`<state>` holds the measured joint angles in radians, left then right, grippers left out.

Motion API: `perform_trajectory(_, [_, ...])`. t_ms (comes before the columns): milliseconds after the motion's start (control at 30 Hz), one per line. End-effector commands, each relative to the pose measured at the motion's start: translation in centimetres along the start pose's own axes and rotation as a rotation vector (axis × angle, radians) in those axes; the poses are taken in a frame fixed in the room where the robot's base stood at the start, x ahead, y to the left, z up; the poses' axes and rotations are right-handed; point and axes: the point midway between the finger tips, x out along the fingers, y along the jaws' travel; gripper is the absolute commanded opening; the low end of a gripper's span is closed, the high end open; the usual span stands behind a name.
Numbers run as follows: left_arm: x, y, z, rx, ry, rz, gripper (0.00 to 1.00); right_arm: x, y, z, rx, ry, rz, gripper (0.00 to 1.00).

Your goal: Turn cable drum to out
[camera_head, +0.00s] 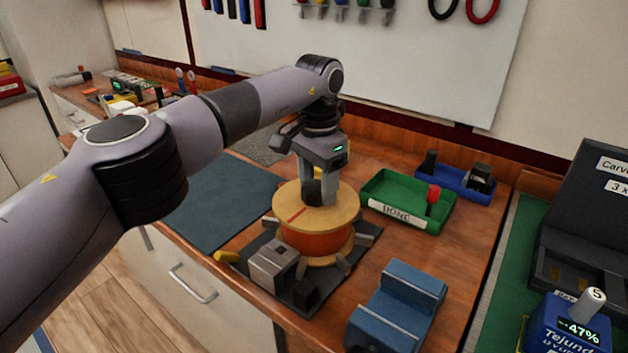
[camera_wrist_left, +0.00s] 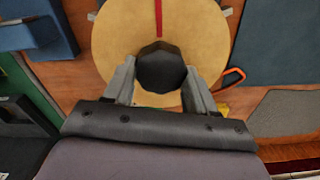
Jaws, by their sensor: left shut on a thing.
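The cable drum (camera_head: 318,240) stands upright on a dark base plate on the workbench, with a wooden top disc, orange winding and a red line on the disc. In the left wrist view the disc (camera_wrist_left: 110,45) fills the upper middle, its red line running up from a dark faceted knob (camera_wrist_left: 161,68) at the centre. My left gripper (camera_head: 317,190) points down over the drum, its fingers on both sides of the knob and shut on it. It also shows in the left wrist view (camera_wrist_left: 160,85). My right gripper is not in view.
A grey metal block (camera_head: 272,264) sits at the drum's front left. A green tray (camera_head: 385,214) labelled DONE, holding a red-topped item, lies to the right. A blue block (camera_head: 398,305) stands at front right. A dark mat (camera_head: 215,200) lies clear at left.

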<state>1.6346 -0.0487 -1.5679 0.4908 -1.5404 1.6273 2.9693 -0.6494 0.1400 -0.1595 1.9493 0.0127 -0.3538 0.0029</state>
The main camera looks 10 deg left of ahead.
Motion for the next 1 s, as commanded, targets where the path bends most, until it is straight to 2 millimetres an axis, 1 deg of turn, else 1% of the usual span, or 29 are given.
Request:
perform_trajectory(33, [-0.25, -0.23, -0.03, -0.013, 0.003, -0.006, 0.01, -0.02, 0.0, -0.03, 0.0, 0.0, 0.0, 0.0])
perform_trajectory(567, [-0.24, -0.22, -0.07, -0.04, 0.004, -0.004, 0.01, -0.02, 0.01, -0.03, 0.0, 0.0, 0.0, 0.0])
perform_trajectory(600, [-0.24, -0.22, -0.07, -0.04, 0.004, -0.004, 0.66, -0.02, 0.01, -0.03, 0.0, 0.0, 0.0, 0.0])
perform_trajectory(633, [-0.23, -0.2, -0.07, -0.039, 0.004, -0.004, 0.75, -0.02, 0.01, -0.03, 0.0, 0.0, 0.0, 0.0])
perform_trajectory(667, [-0.22, -0.19, -0.07, -0.038, 0.004, -0.004, 0.81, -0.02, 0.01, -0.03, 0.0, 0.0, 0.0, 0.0])
perform_trajectory(900, [-0.09, -0.04, -0.07, -0.033, 0.002, -0.001, 0.81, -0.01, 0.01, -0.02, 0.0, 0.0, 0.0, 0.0])
perform_trajectory(1000, [-0.4, -0.03, -0.1, -0.032, 0.002, -0.002, 0.81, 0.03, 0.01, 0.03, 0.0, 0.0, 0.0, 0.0])
